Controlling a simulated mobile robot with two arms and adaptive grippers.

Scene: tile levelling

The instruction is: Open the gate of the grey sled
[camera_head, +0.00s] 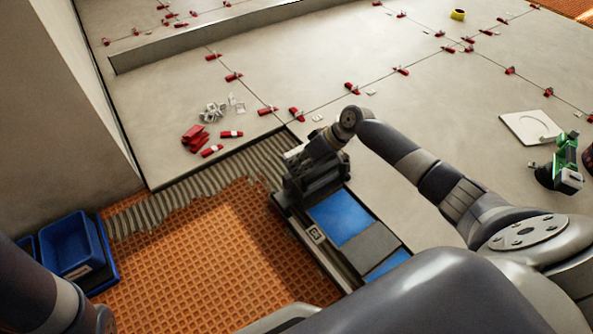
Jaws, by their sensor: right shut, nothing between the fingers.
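The grey sled (363,250), a long dark frame with blue panels and a grey plate, lies right of the orange mat, partly on the tile edge. Its near end is hidden behind my right arm. My right gripper (306,165) is at the sled's far end, shut with nothing between its fingers. It overlaps the dark block there, so I cannot tell whether they touch. I cannot make out the gate or its state behind the gripper. My left arm shows at the lower left edge, but its gripper is out of view.
Blue bins (78,248) stand at the left by the wall. Red wedges (196,134) and white clips (212,111) lie on the tiles. A green-and-black tool (562,170) and a white plate (531,128) lie at the right. Orange waffle mat (200,260) is bare left of the sled.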

